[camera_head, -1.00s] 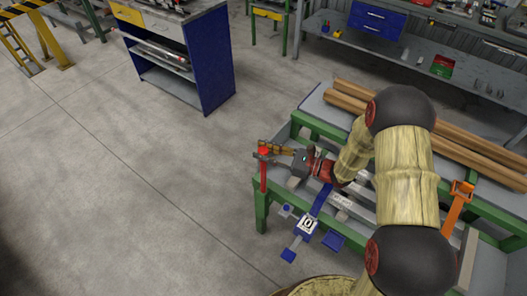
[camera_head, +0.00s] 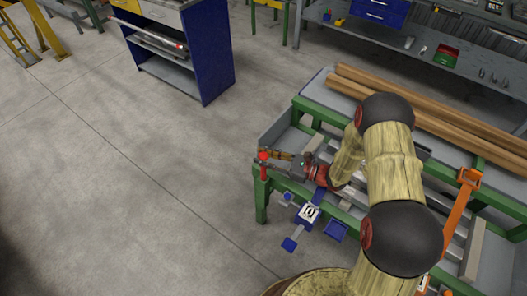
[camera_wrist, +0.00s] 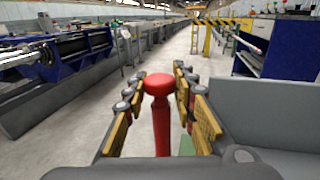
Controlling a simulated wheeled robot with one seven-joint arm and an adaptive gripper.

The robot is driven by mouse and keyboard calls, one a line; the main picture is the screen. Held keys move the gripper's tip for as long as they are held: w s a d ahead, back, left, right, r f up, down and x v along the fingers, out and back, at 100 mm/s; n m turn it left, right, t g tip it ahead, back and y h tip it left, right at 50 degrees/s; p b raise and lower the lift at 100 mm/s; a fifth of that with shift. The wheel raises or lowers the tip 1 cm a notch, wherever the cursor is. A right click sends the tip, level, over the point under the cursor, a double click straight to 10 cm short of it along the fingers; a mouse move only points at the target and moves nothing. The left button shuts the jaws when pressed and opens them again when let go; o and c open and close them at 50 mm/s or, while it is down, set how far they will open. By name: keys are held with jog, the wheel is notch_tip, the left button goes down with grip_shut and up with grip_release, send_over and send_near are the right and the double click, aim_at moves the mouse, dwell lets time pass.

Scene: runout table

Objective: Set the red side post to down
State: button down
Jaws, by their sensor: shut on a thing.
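The red side post (camera_head: 264,169) stands upright at the left end corner of the green-framed table (camera_head: 261,205). It has a round red knob on top. My gripper (camera_head: 276,155) reaches in from the right at knob height and is shut on the post. It also shows in the wrist view (camera_wrist: 159,92), with a finger on each side just below the knob. The exact contact is hard to see.
A blue fitting with a white number plate (camera_head: 309,212) sticks out from the table's front. Long wooden beams (camera_head: 440,118) lie along the back, and an orange upright (camera_head: 457,213) stands at right. A blue cabinet (camera_head: 205,65) stands beyond. The floor at left is clear.

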jog(key=shift+f, duration=0.1)
jog(key=c, duration=1.5)
grip_release()
jog(key=shift+o, duration=0.4)
jog(key=shift+d, duration=0.1)
jog(key=v, duration=1.1)
jog(key=shift+s+d, duration=0.15)
jog(key=shift+d, duration=0.25)
